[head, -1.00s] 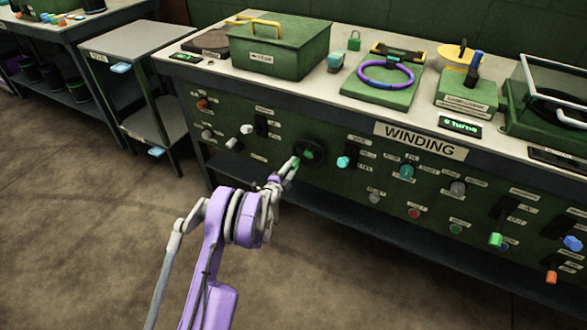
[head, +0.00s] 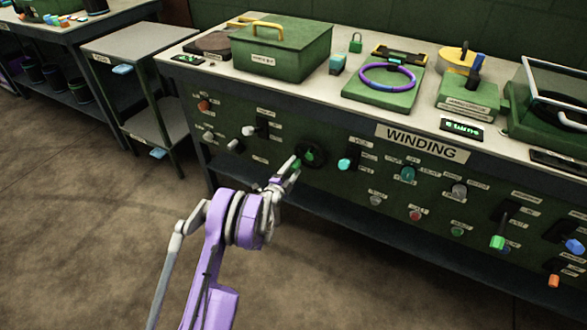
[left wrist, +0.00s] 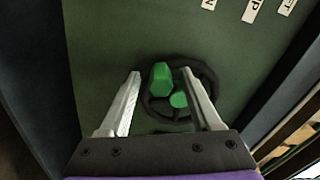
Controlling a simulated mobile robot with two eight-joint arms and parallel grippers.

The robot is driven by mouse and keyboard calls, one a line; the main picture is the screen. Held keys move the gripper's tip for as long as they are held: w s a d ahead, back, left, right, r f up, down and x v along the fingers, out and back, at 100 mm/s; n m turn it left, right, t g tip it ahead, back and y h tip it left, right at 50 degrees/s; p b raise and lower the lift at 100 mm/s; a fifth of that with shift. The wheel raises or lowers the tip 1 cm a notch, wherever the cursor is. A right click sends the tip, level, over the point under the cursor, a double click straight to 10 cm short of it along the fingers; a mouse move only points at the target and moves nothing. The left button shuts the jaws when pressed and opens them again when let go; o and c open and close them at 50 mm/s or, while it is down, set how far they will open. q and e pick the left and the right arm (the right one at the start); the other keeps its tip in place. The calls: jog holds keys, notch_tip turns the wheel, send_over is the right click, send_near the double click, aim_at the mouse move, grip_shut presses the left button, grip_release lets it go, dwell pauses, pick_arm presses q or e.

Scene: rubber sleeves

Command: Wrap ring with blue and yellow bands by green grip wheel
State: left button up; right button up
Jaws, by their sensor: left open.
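The black hand wheel (head: 318,160) with a green grip sits on the green bench front. In the left wrist view, the wheel (left wrist: 211,78) shows its green grip (left wrist: 161,78) standing between my fingers. My left gripper (head: 294,166) is at the wheel's left side. Its fingers are open on either side of the grip, with a gap visible on the left; contact on the right is unclear. The purple-blue ring (head: 362,82) lies on a green block (head: 380,100) on the bench top. A yellow spool (head: 452,57) stands to its right. My right gripper is out of view.
The WINDING label (head: 422,142) and several knobs and levers line the bench front. A small lit display (head: 462,128) is on the bench top; its text is too small to read surely. A green box (head: 290,55) stands left. The floor is clear.

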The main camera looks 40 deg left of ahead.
pick_arm(q)
jog(key=p+v, duration=0.1)
jog(key=v, duration=0.9)
jog(key=shift+s, duration=0.3)
jog(key=shift+d, duration=0.15)
